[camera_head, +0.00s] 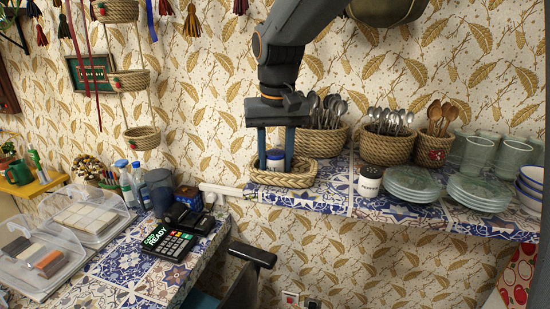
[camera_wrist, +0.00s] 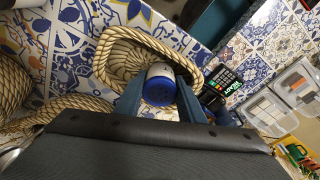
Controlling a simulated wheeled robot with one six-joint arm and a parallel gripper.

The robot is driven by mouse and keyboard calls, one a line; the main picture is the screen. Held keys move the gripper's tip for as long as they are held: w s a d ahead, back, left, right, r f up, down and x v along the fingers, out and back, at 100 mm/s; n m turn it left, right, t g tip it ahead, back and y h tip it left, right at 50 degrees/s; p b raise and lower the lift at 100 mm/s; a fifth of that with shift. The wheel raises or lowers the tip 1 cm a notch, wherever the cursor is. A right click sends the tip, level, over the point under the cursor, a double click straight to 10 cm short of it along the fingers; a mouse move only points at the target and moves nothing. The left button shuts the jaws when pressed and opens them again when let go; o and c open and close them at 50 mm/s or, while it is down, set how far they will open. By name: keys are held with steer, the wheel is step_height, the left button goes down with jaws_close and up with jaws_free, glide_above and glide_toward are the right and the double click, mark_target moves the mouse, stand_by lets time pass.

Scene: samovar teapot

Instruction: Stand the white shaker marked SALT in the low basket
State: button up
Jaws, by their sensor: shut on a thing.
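A white shaker with a blue top (camera_head: 275,160) is between the fingers of my gripper (camera_head: 275,150), which is shut on it. The low oval woven basket (camera_head: 296,180) sits at the left end of the tiled shelf. The shaker is upright at the basket's left part, its lower part hidden by the rim. In the wrist view the blue top of the shaker (camera_wrist: 159,90) shows between the blue fingertips, inside the outline of the basket (camera_wrist: 104,58). I cannot tell whether its base touches the basket floor. Its marking is not readable.
A white jar with a dark lid and dark lettering (camera_head: 369,182) stands right of the basket. Taller baskets of spoons (camera_head: 322,142) stand behind it. Stacked glass plates (camera_head: 412,184) are further right. A card terminal (camera_head: 169,242) is on the lower counter at left.

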mark_target(276, 156)
steer(key=o, duration=0.9)
steer(key=shift+r, duration=0.1)
steer(key=shift+r, duration=0.5)
step_height(276, 156, up, 11)
steer(key=s+b, duration=0.1)
steer(key=b, duration=0.2)
steer(key=shift+s, duration=0.35)
